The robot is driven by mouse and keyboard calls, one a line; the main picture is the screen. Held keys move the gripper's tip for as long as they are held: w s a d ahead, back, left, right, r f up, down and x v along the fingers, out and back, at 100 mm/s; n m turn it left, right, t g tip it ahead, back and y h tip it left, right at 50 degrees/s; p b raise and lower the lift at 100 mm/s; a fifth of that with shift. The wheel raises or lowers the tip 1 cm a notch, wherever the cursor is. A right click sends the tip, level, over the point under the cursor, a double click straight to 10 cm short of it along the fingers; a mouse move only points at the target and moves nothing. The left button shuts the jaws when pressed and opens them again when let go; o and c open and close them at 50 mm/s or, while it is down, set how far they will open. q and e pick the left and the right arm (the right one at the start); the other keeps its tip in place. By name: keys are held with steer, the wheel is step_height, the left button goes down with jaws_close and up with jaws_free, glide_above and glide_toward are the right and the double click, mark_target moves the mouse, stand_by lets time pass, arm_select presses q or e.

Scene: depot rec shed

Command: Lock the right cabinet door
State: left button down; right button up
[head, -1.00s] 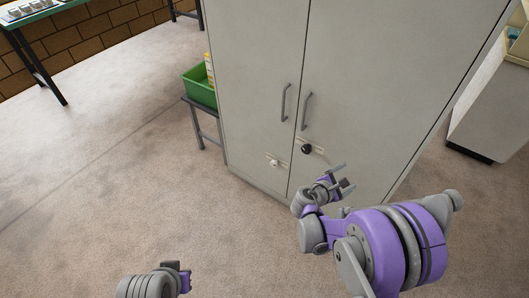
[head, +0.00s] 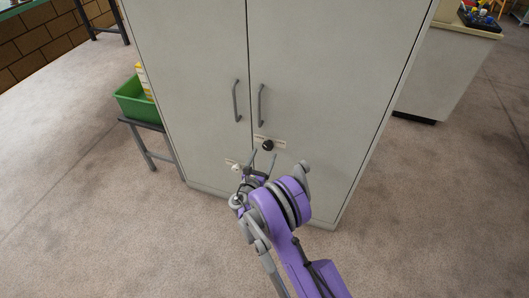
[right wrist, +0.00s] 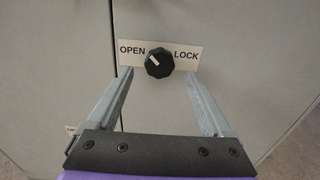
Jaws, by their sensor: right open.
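The right cabinet door (head: 335,75) is grey and closed flush beside the left door (head: 190,70). Its black round knob (head: 268,145) sits on a pale label below the handle (head: 261,105). In the right wrist view the knob (right wrist: 159,63) lies between the words OPEN and LOCK, and its white mark points up-left, toward OPEN. My right gripper (head: 262,155) is open just below the knob. In the right wrist view its fingertips (right wrist: 158,74) lie to either side of the knob, without visible contact. My left gripper is out of view.
A white knob (head: 235,167) is on the left door, close to my right gripper. A green bin (head: 135,105) stands on a small table left of the cabinet. A counter (head: 440,75) stands at the right. The carpeted floor around the cabinet is clear.

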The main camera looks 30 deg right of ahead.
steer(key=shift+x, duration=1.5)
steer(key=shift+c, duration=0.2)
jaws_close()
